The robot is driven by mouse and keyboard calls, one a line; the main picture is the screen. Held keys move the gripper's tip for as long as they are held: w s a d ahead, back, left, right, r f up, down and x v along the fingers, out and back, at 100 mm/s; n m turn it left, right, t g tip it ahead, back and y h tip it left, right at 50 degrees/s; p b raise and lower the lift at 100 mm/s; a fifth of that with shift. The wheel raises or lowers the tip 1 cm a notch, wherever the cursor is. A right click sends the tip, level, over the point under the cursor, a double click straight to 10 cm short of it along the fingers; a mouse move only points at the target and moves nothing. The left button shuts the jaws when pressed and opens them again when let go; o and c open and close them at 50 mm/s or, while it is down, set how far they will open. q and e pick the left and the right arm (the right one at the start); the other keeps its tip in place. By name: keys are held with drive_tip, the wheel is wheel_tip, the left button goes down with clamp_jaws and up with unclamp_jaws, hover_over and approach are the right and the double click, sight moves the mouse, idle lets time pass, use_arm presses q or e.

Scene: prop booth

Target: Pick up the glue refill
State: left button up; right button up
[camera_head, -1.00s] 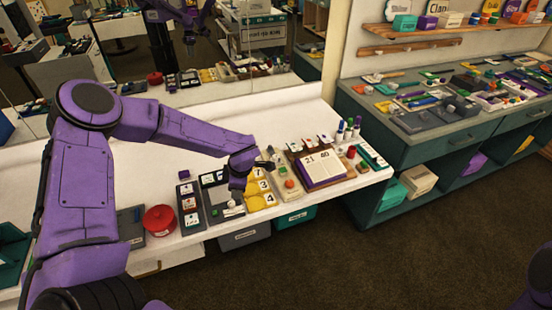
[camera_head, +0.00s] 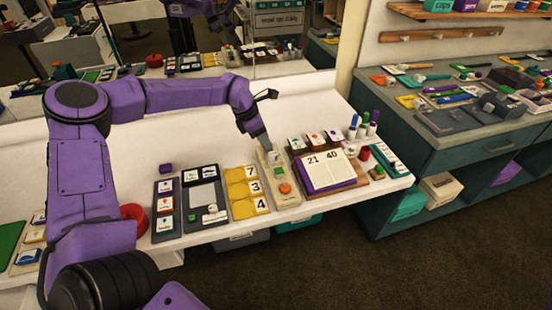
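I cannot make out for sure which small item is the glue refill, as no label for it is readable. My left gripper (camera_head: 268,146) points down over the back end of a narrow beige tray (camera_head: 291,202). A small whitish piece (camera_head: 274,157) is right at the fingertips; I cannot tell whether they touch it. A green piece and an orange knob (camera_head: 285,188) are nearer the front of that tray. The finger gap is too small and dark to judge. My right gripper is not in view.
Left of the beige tray are yellow number cards (camera_head: 238,191), a grey tray (camera_head: 190,216) and a red round container (camera_head: 134,215). To the right are a calendar board (camera_head: 326,170) and several upright markers (camera_head: 363,128).

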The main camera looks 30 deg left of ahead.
sight(272, 154)
use_arm(q)
drive_tip(key=x, duration=0.2)
drive_tip(key=p+x, duration=0.1)
drive_tip(key=x, duration=0.2)
drive_tip(key=p+x, duration=0.1)
drive_tip(key=x, duration=0.1)
drive_tip(key=shift+a+f, duration=0.3)
drive_tip(key=shift+a, duration=0.05)
drive_tip(key=shift+w+d+f, duration=0.1)
drive_tip(key=shift+w+f, duration=0.05)
drive_tip(key=shift+f, duration=0.1)
clamp_jaws()
